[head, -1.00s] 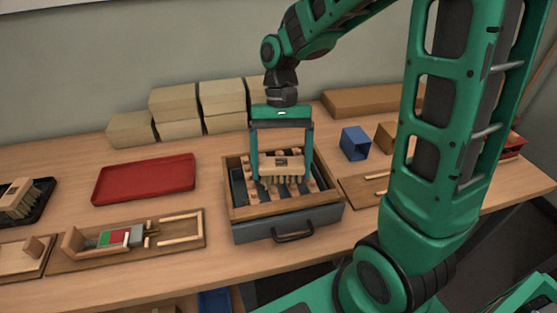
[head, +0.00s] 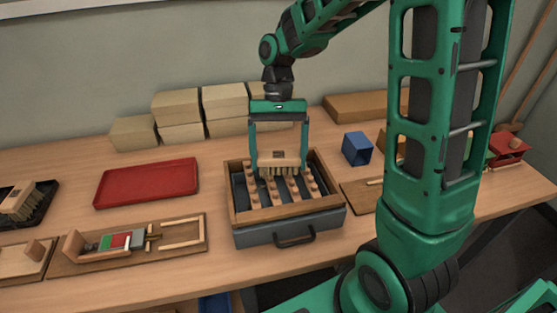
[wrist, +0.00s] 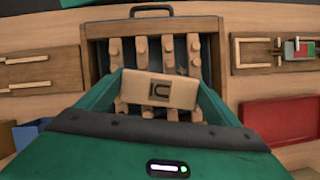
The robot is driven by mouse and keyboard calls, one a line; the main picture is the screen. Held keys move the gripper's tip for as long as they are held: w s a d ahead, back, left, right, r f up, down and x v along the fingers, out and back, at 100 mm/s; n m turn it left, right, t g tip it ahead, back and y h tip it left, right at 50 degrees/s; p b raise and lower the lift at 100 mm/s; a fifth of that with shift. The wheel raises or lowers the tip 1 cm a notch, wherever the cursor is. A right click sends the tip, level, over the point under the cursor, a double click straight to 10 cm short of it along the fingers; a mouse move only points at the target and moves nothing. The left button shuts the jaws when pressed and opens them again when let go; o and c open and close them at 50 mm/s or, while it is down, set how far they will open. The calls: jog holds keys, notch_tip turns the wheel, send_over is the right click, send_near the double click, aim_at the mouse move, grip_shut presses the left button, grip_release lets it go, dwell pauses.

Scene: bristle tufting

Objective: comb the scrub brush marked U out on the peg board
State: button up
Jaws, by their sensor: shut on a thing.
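My gripper (head: 279,165) is shut on a scrub brush (head: 279,158), one finger at each end of its wooden block. The block is level, with pale bristles pointing down. A small dark mark shows on its top in the wrist view (wrist: 160,90), but I cannot read it surely. The brush is over the back part of the peg board (head: 274,190), whose wooden strips carry rows of pegs inside a wood-rimmed grey box. The bristle tips are at or just above the pegs; I cannot tell whether they touch. The front pegs are uncovered.
A red tray (head: 147,184) lies left of the box. A wooden fixture with red and green blocks (head: 118,241) is at front left. Another brush (head: 20,203) sits in a black tray at far left. Cartons (head: 178,105) stand behind. A blue bin (head: 356,148) is to the right.

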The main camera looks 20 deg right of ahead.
aim_at(276, 151)
jog(key=shift+w+d+f, duration=0.1)
jog(key=shift+w+d, duration=0.05)
jog(key=shift+w, duration=0.65)
jog(key=shift+w+d, duration=0.15)
jog(key=shift+w, duration=0.6)
jog(key=shift+s+a, duration=0.25)
jog(key=shift+s, duration=1.05)
jog(key=shift+s+a, duration=0.25)
jog(key=shift+s, duration=1)
jog(key=shift+s+a+f, duration=0.1)
jog(key=shift+s+a, duration=0.05)
jog(key=shift+s, duration=0.55)
jog(key=shift+s+a, duration=0.15)
jog(key=shift+s, duration=0.55)
jog(key=shift+c, duration=0.5)
jog(key=shift+w+d, duration=0.2)
jog(key=shift+w, duration=0.85)
jog(key=shift+w+d, duration=0.2)
jog(key=shift+w, duration=0.8)
jog(key=shift+w+d, duration=0.2)
jog(key=shift+w, duration=0.8)
jog(key=shift+w+d, duration=0.2)
jog(key=shift+w, duration=0.75)
jog(key=shift+r, duration=3.05)
